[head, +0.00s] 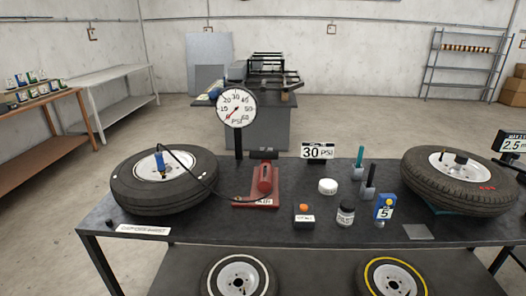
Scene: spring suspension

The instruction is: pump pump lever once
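The red pump (254,200) stands on the dark workbench (240,226), left of its middle. It has a flat red base and a red upright cylinder-like part (265,180). I cannot clearly make out which part is the lever. A dark hose (212,190) runs from the pump to the left tire (135,193), where a blue fitting (161,164) sits at the wheel. A round pressure gauge (237,107) stands on a post behind the pump, its red needle pointing to the lower left. My gripper is not in view.
A 30 PSI sign (318,151), a white round tin (327,187), a block with an orange button (304,214), a dark jar (345,213) and a blue item marked 5 (384,207) stand right of the pump. Another tire (462,182) lies at the right end.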

